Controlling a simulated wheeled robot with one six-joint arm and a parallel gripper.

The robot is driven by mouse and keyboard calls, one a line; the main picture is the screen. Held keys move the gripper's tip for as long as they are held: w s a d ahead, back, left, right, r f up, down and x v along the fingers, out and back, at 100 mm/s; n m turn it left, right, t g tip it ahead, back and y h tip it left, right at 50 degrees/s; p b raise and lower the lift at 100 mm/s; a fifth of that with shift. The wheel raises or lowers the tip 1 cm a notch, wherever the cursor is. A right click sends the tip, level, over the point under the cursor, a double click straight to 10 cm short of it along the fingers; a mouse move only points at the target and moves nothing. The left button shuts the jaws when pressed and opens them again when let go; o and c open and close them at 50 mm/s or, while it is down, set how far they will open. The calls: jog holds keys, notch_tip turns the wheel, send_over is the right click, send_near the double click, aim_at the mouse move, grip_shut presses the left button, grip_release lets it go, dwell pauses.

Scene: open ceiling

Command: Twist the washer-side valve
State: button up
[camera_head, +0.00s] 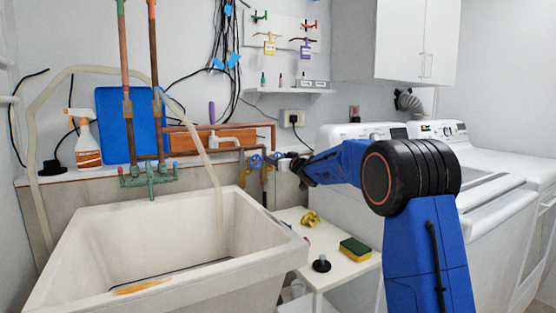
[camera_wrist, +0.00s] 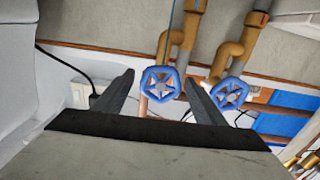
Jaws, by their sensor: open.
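Two blue handwheel valves sit on brass pipes at the wall. The washer-side valve (camera_wrist: 161,84) appears between my fingertips in the wrist view, with the white appliance side to its left. The other blue valve (camera_wrist: 229,93) is just right of my right finger. In the head view, this other valve (camera_head: 255,161) is left of the washer-side valve, which my gripper partly covers. My gripper (camera_wrist: 159,78) is open and empty, with one finger on each side of the washer-side valve. I cannot tell whether the fingers reach around its rim.
A white sink (camera_head: 90,262) stands at the left. A low white table (camera_head: 330,268) below my arm holds a sponge (camera_head: 355,249) and a black stopper (camera_head: 321,264). White washers (camera_head: 500,235) stand at the right. A power outlet with a black cable (camera_head: 293,118) is above the valves.

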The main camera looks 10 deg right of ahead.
jog(key=shift+c, duration=0.5)
jog(key=c, duration=0.9)
jog(key=shift+n, duration=0.4)
jog(key=n, duration=0.3)
jog(key=shift+a+n, duration=0.1)
jog(key=shift+n, duration=0.3)
jog(key=n, duration=0.5)
jog(key=shift+a+f, duration=0.1)
jog(key=n, duration=0.7)
jog(key=shift+f+n, duration=0.2)
jog(key=shift+n, duration=0.1)
jog(key=n, duration=0.6)
jog(key=shift+f, duration=0.15)
jog(key=shift+n, duration=0.4)
